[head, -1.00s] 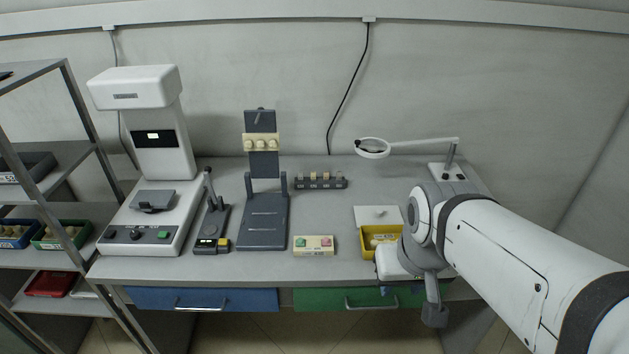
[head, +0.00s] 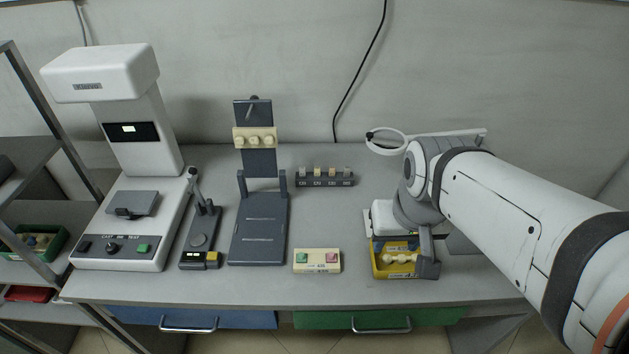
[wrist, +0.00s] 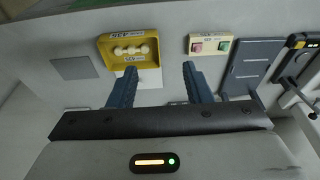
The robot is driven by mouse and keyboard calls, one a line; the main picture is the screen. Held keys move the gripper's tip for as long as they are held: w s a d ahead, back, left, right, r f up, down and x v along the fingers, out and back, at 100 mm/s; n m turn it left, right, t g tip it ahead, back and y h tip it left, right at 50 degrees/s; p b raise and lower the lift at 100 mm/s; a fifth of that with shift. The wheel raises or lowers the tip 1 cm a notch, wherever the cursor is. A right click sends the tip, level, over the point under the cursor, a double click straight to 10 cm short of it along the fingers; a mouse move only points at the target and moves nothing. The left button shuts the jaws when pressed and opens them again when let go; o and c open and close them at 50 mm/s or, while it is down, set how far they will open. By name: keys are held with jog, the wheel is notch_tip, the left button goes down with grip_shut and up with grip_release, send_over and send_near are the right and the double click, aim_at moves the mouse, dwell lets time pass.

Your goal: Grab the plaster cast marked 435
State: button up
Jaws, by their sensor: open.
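A cream plaster cast (head: 400,259) with rounded bumps lies in a yellow tray (head: 376,268) at the right front of the bench. The wrist view shows the cast (wrist: 132,50) in the tray (wrist: 108,65) too, whose label appears upside down. My gripper (wrist: 160,68) is open and empty, its two blue-grey fingers spread. In the wrist view, the left fingertip is just below the tray and the right one is below the cream block. In the head view my wrist covers the tray's back and right side; the fingertips are not clear.
A cream block (head: 317,262) with green and pink pieces stands left of the tray. A dark stand (head: 260,230) holds another cream piece (head: 254,138). A small rack (head: 325,181) and a magnifier (head: 386,142) are behind. A white machine (head: 130,225) fills the left.

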jog(key=o, duration=0.4)
jog(key=w+a+m+y+p, duration=0.1)
jog(key=w+a+f+m+g+p, duration=0.1)
jog(key=w+a+m, duration=0.1)
jog(key=shift+w+a+f+y, duration=0.15)
jog(key=shift+w+a+y, duration=0.15)
jog(key=shift+y, duration=0.1)
jog(key=shift+o, duration=1.4)
jog(key=w+a+f+m+y+p, duration=0.2)
jog(key=w+a+f+m+p, duration=0.1)
jog(key=w+f+m, duration=0.1)
jog(key=shift+w+a+m+g, duration=0.4)
jog(key=shift+w+m, duration=0.05)
jog(key=shift+m, duration=0.65)
jog(key=m+p, duration=0.4)
jog(key=m, duration=0.5)
send_near(317, 258)
jog(key=shift+w+a+f+g+y, duration=0.1)
jog(key=shift+w+f+g+y, duration=0.2)
jog(key=shift+w+g, duration=0.1)
jog(key=b+x, duration=0.1)
jog(key=x, duration=0.3)
jog(key=b+x, duration=0.1)
jog(key=x, duration=0.3)
jog(key=shift+d, duration=0.2)
